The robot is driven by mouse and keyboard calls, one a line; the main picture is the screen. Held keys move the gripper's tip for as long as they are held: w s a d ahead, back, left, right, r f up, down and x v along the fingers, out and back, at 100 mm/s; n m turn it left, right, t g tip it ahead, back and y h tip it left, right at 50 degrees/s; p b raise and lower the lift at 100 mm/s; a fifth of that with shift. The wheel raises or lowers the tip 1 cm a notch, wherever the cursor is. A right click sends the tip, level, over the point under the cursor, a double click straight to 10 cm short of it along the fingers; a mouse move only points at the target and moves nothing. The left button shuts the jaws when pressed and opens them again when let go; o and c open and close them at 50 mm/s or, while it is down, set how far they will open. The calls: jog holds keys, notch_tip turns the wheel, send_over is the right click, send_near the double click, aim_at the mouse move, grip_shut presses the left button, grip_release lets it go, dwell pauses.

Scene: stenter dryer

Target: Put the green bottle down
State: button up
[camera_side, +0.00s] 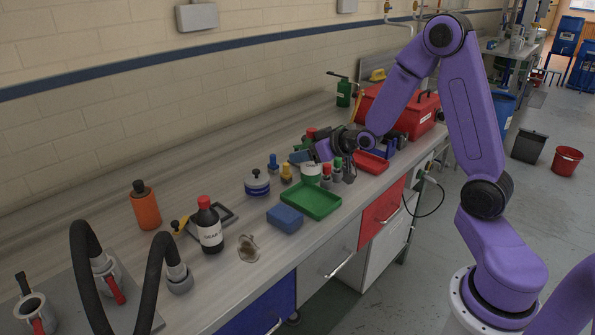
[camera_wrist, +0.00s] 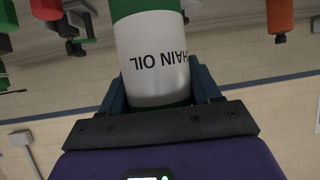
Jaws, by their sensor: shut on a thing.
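The green bottle with a white "CHAIN OIL" label (camera_wrist: 155,60) fills the middle of the wrist view, where its lettering appears upside down. My gripper (camera_wrist: 160,84) is shut on it, with one dark finger on each side of the label. In the side view my gripper (camera_side: 318,154) is at the middle of the bench. The bottle's white label (camera_side: 311,171) shows just below it, behind the green tray (camera_side: 312,199). The bottle's base is hard to make out, so I cannot tell whether it touches the bench.
Small blue (camera_side: 273,163), yellow (camera_side: 286,173) and red-topped (camera_side: 326,172) items stand close around the bottle. A blue block (camera_side: 285,218), a dark bottle (camera_side: 209,226) and an orange bottle (camera_side: 145,207) stand nearer. A red tray (camera_side: 370,163) and red toolbox (camera_side: 420,115) are behind.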

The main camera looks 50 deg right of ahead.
jog(key=shift+w+d+f, duration=0.1)
jog(key=shift+w+f, duration=0.55)
jog(key=shift+f, duration=0.65)
jog(key=shift+w+d+f, duration=0.15)
jog(key=shift+w+f, duration=0.5)
jog(key=shift+f, duration=0.6)
jog(key=shift+w+d+f, duration=0.1)
jog(key=shift+w+f, duration=0.55)
jog(key=shift+f, duration=0.65)
jog(key=shift+f, duration=0.15)
jog(key=o, duration=1.3)
jog(key=shift+c, duration=0.2)
